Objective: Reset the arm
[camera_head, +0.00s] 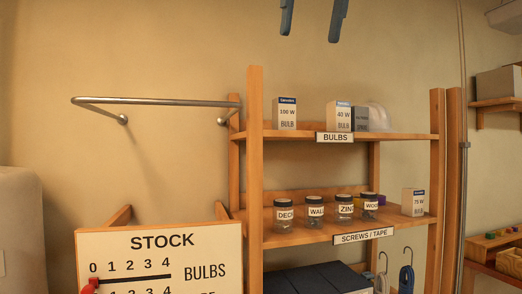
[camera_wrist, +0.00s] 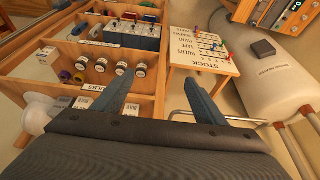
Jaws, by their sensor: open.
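My gripper (camera_head: 313,20) shows at the top edge of the head view, its two blue-grey fingers pointing down, apart, with nothing between them. In the wrist view my gripper (camera_wrist: 160,98) is open and empty, with the shelf unit to the left and the stock board to the right beyond its fingers. The rest of my arm is out of the head view.
The wooden shelf (camera_head: 400,136) holds bulb boxes (camera_head: 285,113), with jars (camera_head: 314,208) on the shelf below. A metal rail (camera_head: 160,102) juts out at left. The STOCK board (camera_head: 160,255) stands at lower left. Bare wall lies behind my gripper.

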